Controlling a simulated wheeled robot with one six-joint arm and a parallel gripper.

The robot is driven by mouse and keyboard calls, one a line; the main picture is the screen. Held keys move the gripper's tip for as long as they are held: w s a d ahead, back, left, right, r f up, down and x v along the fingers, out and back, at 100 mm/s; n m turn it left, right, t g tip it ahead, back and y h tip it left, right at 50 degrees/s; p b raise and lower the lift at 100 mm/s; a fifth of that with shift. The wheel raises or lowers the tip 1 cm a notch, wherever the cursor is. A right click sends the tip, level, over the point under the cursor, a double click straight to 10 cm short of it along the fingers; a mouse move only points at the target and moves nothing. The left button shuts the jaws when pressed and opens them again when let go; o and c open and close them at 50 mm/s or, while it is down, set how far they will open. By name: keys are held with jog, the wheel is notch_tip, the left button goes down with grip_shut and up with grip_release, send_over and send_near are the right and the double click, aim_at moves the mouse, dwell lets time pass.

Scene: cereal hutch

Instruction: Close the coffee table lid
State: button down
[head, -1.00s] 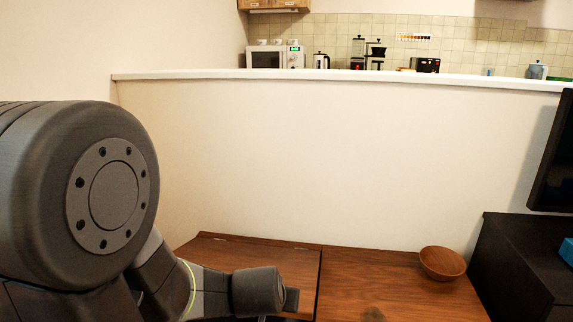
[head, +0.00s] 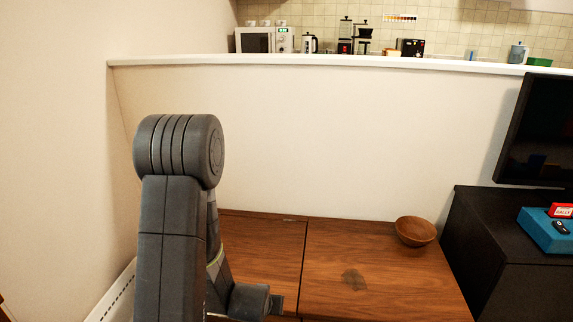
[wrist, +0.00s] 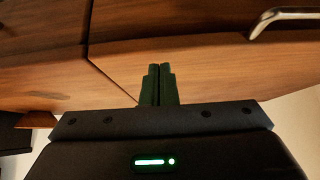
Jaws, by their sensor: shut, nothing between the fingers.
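The coffee table (head: 380,275) has a brown wooden top split by a dark seam. The lid is the left panel (head: 262,250), with a small hinge at its back edge. It looks about level with the right panel; I cannot tell whether it is fully down. My gripper (head: 277,304) is low over the front part of the lid, partly behind my arm. In the wrist view its dark fingers (wrist: 159,86) are together and empty, against the wood near the seam. Whether they touch it is unclear. My arm hides the lid's left part.
A wooden bowl (head: 416,231) sits on the right panel's back corner. A dark cabinet (head: 510,235) with a blue box (head: 545,231) stands at the right, below a black screen (head: 543,135). A half wall (head: 330,140) runs behind the table. A metal handle (wrist: 285,17) shows in the wrist view.

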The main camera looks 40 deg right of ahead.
jog(key=shift+s+a+f+b, duration=0.2)
jog(key=shift+f+b, duration=0.45)
jog(key=shift+f, duration=0.15)
jog(key=shift+s+a+f+b, duration=0.2)
jog(key=shift+f+b, duration=0.45)
jog(key=shift+f, duration=0.15)
notch_tip(320, 180, up, 5)
jog(key=p, duration=0.4)
jog(key=s+a+r, duration=0.3)
jog(key=s+a, duration=0.2)
jog(key=a, duration=0.1)
jog(key=shift+s+a+r+p, duration=0.25)
jog(key=shift+s+a+p, duration=0.1)
jog(key=shift+a, duration=0.05)
